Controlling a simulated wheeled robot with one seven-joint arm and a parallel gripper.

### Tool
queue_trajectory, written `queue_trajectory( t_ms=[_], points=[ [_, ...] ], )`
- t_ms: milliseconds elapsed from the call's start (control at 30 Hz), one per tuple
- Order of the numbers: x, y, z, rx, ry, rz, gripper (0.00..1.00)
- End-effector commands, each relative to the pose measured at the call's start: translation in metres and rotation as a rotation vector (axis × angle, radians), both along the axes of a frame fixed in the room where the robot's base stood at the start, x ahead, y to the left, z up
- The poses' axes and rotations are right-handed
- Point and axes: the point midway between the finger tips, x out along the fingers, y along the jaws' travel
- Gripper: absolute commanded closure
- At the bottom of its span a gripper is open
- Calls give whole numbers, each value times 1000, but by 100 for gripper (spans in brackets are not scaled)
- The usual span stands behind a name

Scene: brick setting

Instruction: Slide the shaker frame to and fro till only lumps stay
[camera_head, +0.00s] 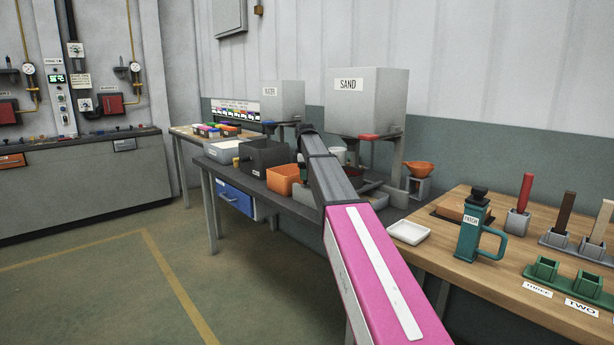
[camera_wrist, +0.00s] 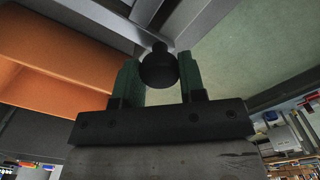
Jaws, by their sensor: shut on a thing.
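In the wrist view my gripper (camera_wrist: 160,80) has its two green fingers on either side of a dark round knob (camera_wrist: 159,68) and is shut on it. Grey bars (camera_wrist: 95,18) run behind the knob and may be part of the shaker frame, but I cannot tell for sure. In the head view my arm crosses the dark bench and hides most of the area around the gripper. The sieve surface and any lumps on it are not visible.
An orange bin (camera_head: 285,180) stands left of my arm; orange walls (camera_wrist: 50,55) also show close by in the wrist view. A black box (camera_head: 265,157) and white tray (camera_head: 224,151) are further left. The sand hopper (camera_head: 368,102) rises behind. A teal jug (camera_head: 473,228) stands on the wooden table.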

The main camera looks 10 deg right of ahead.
Motion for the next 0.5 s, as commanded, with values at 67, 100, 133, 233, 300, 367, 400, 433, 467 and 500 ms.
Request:
queue_trajectory(
  t_ms=[67,100,133,233,300,367,400,433,467,500],
  points=[
    [0,0,0,0,-1,0,43],
    [0,0,0,0,-1,0,37],
    [0,0,0,0,-1,0,37],
    [0,0,0,0,-1,0,37],
    [0,0,0,0,-1,0,37],
    [0,0,1,0,-1,0,37],
    [0,0,2,0,-1,0,37],
    [0,0,3,0,-1,0,37],
    [0,0,5,0,-1,0,37],
    [0,0,9,0,-2,0,37]
  ],
)
